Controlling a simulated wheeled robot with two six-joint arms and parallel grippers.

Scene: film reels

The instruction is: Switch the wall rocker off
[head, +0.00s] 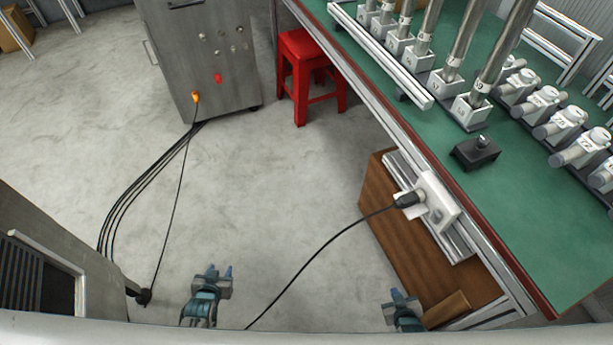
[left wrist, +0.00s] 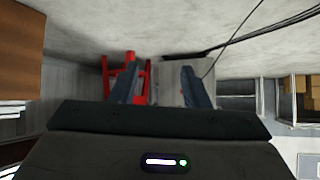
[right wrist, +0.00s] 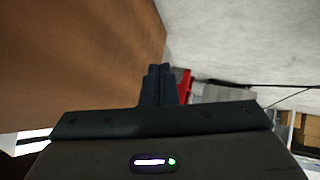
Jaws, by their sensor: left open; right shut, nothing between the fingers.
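A white socket plate (head: 432,198) is fixed to the side of the green-topped bench. A black plug (head: 407,200) sits in it, and a small grey rocker (head: 437,214) shows beside the plug; its on or off position is too small to tell. My right gripper (head: 399,294) is shut and empty, low in front of the plate and apart from it. Its closed fingers show in the right wrist view (right wrist: 158,72), beside a brown wooden panel. My left gripper (head: 220,271) is open and empty above the bare floor; its spread fingers show in the left wrist view (left wrist: 160,85).
A black cord (head: 318,246) runs from the plug across the floor. The green bench (head: 540,215) carries metal posts, white fittings and a small black block (head: 475,152). A brown wooden panel (head: 400,250) stands below the plate. A red stool (head: 303,75) and grey cabinet (head: 205,60) stand farther back.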

